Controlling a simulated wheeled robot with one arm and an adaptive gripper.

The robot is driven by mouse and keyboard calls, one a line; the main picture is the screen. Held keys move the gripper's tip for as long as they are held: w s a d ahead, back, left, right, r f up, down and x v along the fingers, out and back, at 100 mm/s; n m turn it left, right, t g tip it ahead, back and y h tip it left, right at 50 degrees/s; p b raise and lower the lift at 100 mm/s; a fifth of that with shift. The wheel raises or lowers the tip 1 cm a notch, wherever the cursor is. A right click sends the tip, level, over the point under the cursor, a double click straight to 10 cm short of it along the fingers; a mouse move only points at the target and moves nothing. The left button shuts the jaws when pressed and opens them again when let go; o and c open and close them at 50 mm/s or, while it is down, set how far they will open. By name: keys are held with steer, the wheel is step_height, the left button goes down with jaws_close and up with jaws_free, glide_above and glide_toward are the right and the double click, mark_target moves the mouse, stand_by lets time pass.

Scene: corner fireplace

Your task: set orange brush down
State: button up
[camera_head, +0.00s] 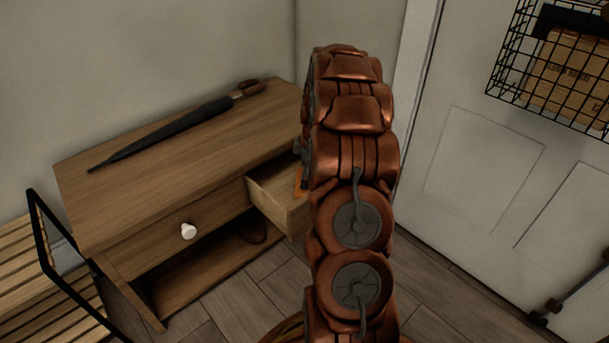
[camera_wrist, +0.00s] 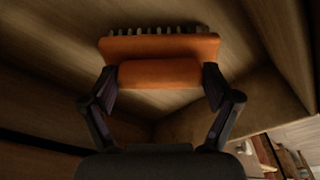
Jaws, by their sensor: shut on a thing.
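The orange brush (camera_wrist: 160,48) has a row of pale bristles along its far edge in the wrist view. My gripper (camera_wrist: 160,76) is shut on it, with one dark finger at each end of its narrower part. Wooden panels lie around and behind the brush. In the head view only a sliver of the brush (camera_head: 298,181) shows at the open drawer (camera_head: 270,192), beside my copper arm. The arm hides the rest of the brush and most of the gripper. I cannot tell whether the brush touches the drawer.
The wooden cabinet (camera_head: 150,185) has a closed drawer with a white knob (camera_head: 188,231). A dark folded umbrella (camera_head: 180,125) lies on its top. A slatted bench (camera_head: 30,265) with a black frame stands at left. A white door (camera_head: 480,160) with a wire basket (camera_head: 555,75) is at right.

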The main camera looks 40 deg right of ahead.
steer(key=shift+f, duration=0.2)
steer(key=o, duration=1)
steer(key=shift+c, duration=0.2)
steer(key=shift+r, duration=0.15)
step_height(320, 180, up, 12)
steer(key=s+d+p, duration=0.1)
steer(key=p, duration=0.4)
steer(key=shift+s, duration=0.15)
